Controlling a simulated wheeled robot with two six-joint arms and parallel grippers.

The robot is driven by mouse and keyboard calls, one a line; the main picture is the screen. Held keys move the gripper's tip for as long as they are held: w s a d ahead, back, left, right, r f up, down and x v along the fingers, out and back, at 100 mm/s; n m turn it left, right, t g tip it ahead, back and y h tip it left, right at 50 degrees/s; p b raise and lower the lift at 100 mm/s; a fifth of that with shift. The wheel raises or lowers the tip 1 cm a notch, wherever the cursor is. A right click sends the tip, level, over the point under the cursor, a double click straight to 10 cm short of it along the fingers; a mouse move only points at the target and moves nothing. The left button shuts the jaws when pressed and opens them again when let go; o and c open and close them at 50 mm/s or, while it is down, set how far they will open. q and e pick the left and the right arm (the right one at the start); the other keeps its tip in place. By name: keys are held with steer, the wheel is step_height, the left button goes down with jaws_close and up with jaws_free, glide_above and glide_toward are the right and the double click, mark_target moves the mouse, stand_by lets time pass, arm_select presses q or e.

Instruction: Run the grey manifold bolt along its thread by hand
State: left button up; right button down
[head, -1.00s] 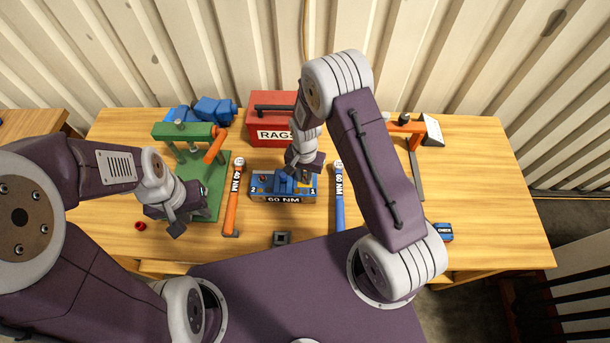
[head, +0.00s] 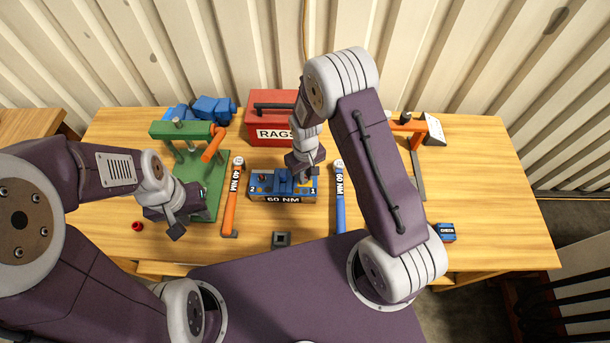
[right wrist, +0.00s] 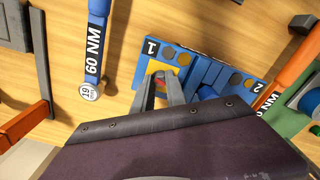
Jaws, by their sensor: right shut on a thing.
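The blue manifold block (head: 258,188), marked 60 NM with ends 2 and 1, lies mid-table. It also shows in the right wrist view (right wrist: 199,75). My right gripper (head: 305,178) points down at the end marked 1. In the right wrist view its fingertips (right wrist: 160,88) are shut on a bolt over a yellow patch. The fingers hide most of this bolt; a reddish bit shows between them, and I cannot make out its grey. Other grey bolt heads (right wrist: 236,79) sit on the block. My left gripper (head: 188,220) hangs, open and empty, by the green press.
An orange 40 NM wrench (head: 233,200) and a blue 60 NM wrench (head: 339,200) flank the block. A red RAGS box (head: 270,115) stands behind it. The green press (head: 214,175) is at left. A small blue box (head: 446,232) lies at right.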

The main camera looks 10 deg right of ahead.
steer(key=n, duration=0.4)
steer(key=shift+n, duration=0.3)
steer(key=n+b, duration=0.1)
steer(key=n, duration=0.2)
steer(key=shift+n, duration=0.4)
steer(key=n, duration=0.4)
steer(key=shift+w+r, duration=0.1)
steer(key=n, duration=0.8)
steer(key=shift+n+b, duration=0.3)
steer(key=shift+b, duration=0.05)
steer(key=n, duration=0.3)
steer(key=shift+n, duration=0.3)
steer(key=n, duration=0.4)
steer(key=shift+w, duration=0.1)
steer(key=shift+n, duration=1.7)
